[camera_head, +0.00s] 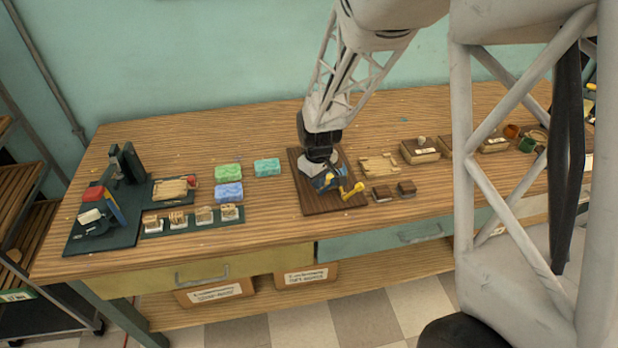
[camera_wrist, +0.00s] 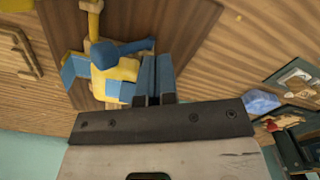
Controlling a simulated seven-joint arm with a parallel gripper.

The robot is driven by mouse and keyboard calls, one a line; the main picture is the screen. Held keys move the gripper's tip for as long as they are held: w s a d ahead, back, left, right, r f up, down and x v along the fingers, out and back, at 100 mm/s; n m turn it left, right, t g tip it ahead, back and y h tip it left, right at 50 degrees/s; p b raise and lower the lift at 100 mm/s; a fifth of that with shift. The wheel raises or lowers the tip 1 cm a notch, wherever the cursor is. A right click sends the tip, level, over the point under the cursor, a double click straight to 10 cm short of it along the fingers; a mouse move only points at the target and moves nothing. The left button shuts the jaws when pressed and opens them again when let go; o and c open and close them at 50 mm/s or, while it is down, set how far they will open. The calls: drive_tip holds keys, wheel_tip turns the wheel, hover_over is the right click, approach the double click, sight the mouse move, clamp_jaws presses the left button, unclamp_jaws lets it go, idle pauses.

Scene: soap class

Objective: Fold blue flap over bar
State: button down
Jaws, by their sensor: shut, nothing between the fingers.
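A yellow bar (camera_wrist: 118,72) with blue flaps around it lies on a dark brown board (camera_head: 312,208). In the wrist view, one blue flap (camera_wrist: 76,70) sticks out at the left and another blue flap (camera_wrist: 132,48) slants across the bar's upper side. A yellow peg-like piece (camera_wrist: 94,28) stands out beyond the bar; it also shows in the head view (camera_head: 353,191). My gripper (camera_wrist: 155,62) is shut and empty, its fingertips at the right side of the bar, close to the slanting flap. I cannot tell whether they touch. In the head view my gripper hides much of the bar.
Green (camera_head: 228,171), teal (camera_head: 267,167) and blue (camera_head: 228,192) soap bars lie left of the board. A dark green stand (camera_head: 95,235) is at the far left.

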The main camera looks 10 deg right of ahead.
wheel_tip(320, 180, up, 7)
drive_tip(key=shift+a, duration=0.45)
idle(0.6)
drive_tip(key=shift+w+r, duration=0.1)
idle(0.4)
drive_tip(key=s+d+r+m+t, duration=0.1)
drive_tip(key=s+r+m, duration=0.1)
drive_tip(key=s+r, duration=0.3)
drive_tip(key=s+r+m, duration=0.2)
drive_tip(key=s+r, duration=0.4)
drive_tip(key=s, duration=0.8)
drive_tip(key=s+d+r+m+t, duration=0.1)
drive_tip(key=s+r+m, duration=0.1)
drive_tip(key=s+r, duration=0.4)
drive_tip(key=s, duration=0.3)
drive_tip(key=shift+s+d+t, duration=0.25)
drive_tip(key=shift+d+t, duration=0.05)
